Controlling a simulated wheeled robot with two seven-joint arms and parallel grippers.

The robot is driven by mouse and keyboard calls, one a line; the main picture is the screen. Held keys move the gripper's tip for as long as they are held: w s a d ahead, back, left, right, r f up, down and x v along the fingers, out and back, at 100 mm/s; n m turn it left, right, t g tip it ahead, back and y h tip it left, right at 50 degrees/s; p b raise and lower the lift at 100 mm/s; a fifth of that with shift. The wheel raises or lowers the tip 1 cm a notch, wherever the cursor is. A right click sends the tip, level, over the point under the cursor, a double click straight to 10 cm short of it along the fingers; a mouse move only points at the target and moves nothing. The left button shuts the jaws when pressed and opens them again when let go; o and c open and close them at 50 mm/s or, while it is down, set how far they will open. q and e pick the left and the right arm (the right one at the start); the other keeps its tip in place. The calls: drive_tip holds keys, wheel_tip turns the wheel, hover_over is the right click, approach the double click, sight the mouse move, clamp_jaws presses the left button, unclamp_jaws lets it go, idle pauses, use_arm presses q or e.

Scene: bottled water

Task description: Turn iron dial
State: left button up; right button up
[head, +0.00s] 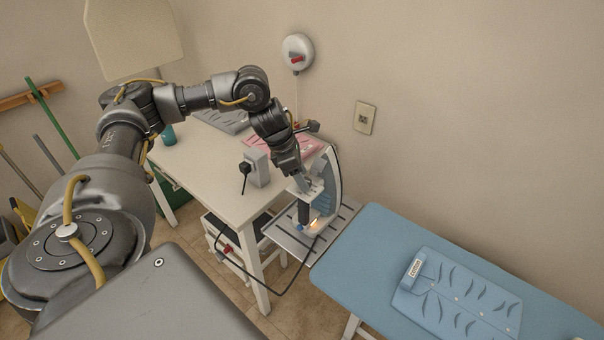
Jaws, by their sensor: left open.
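The iron (333,180) is white and light blue and stands on the slotted metal rest at the end of the ironing board. A small orange glow shows low on it. My left gripper (304,187) reaches down over the iron's near side, with its fingertips at or very close to the iron's body. It is open; I cannot tell whether it touches. The dial cannot be made out, and the gripper covers part of the iron. My right gripper is not in view.
The blue ironing board (375,262) extends right, with a folded blue shirt (455,295) on it. A white table (203,172) stands left of the iron, holding pink cloth (285,143) and a small grey box (257,168). A dark cord (296,278) hangs below the rest. The wall is close behind.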

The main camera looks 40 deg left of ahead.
use_arm(q)
drive_tip(key=shift+f, duration=0.35)
drive_tip(key=shift+d, duration=0.1)
drive_tip(key=c, duration=1)
drive_tip(key=shift+o, duration=0.2)
drive_tip(key=shift+r, duration=0.1)
